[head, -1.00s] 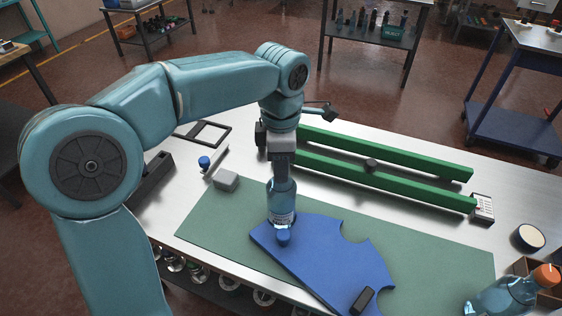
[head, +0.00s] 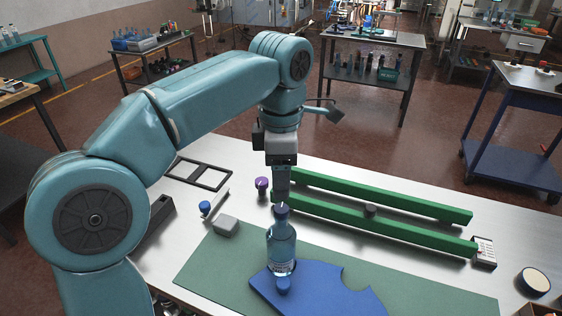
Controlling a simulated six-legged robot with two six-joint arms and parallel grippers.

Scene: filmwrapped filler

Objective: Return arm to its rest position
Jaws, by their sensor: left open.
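My left arm reaches in from the left, bends at a raised elbow, and its wrist points down over the bench. My left gripper (head: 281,190) is open and empty, just above a clear blue bottle (head: 281,250) with a blue cap. The bottle stands upright at the back left edge of a blue plate (head: 330,290). The gap between fingertips and cap is small, and I cannot tell whether they touch. My right gripper is not in view.
The steel bench (head: 390,186) carries a green mat (head: 225,262), two long green rails (head: 380,224), a grey block (head: 226,225), a purple-capped item (head: 262,186), a black frame (head: 199,173) and a round white-topped container (head: 534,281). The air above the bench's right side is free.

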